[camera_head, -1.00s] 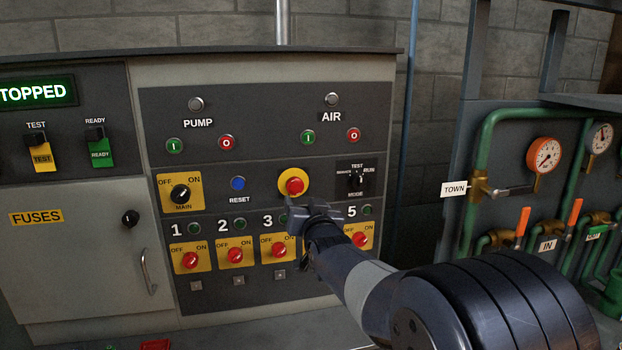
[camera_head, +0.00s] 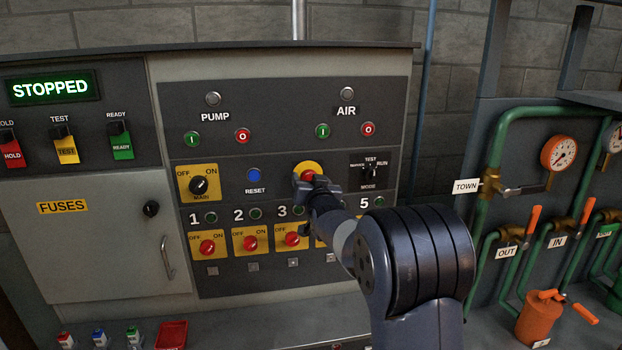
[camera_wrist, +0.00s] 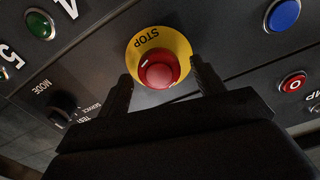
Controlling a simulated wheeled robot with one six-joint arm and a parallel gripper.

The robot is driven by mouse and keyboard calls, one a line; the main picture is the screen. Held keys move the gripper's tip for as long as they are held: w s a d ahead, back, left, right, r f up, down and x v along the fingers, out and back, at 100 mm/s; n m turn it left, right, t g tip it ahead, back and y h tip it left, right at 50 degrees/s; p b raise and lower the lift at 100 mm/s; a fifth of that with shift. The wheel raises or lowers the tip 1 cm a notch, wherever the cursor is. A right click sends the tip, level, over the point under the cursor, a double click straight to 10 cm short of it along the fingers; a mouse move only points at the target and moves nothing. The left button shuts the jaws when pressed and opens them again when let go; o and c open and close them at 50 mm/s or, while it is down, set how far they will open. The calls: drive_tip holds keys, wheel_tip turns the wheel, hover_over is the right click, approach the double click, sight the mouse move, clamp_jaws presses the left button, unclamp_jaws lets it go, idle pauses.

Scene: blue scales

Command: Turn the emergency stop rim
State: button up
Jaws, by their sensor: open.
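The emergency stop is a red mushroom button with a white mark on its rim, on a round yellow plate lettered STOP. In the wrist view the red rim (camera_wrist: 160,70) and yellow plate (camera_wrist: 180,42) show upside down between my two fingers. My gripper (camera_wrist: 162,85) is open, with one finger on each side of the button and a gap to the rim visible. In the head view my gripper (camera_head: 312,184) is in front of the button and covers its lower part; the yellow plate (camera_head: 311,166) shows above it. Whether the fingers touch the plate cannot be told.
A blue RESET button (camera_head: 253,175) is left of the stop and the MODE selector (camera_head: 369,172) right of it. Numbered red switches (camera_head: 207,247) run below. A lit display (camera_head: 50,88) reads STOPPED. Green pipes (camera_head: 490,150) and gauges stand at the right.

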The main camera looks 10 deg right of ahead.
drive_tip(key=shift+c, duration=0.3)
drive_tip(key=c, duration=0.9)
drive_tip(key=shift+c, duration=0.2)
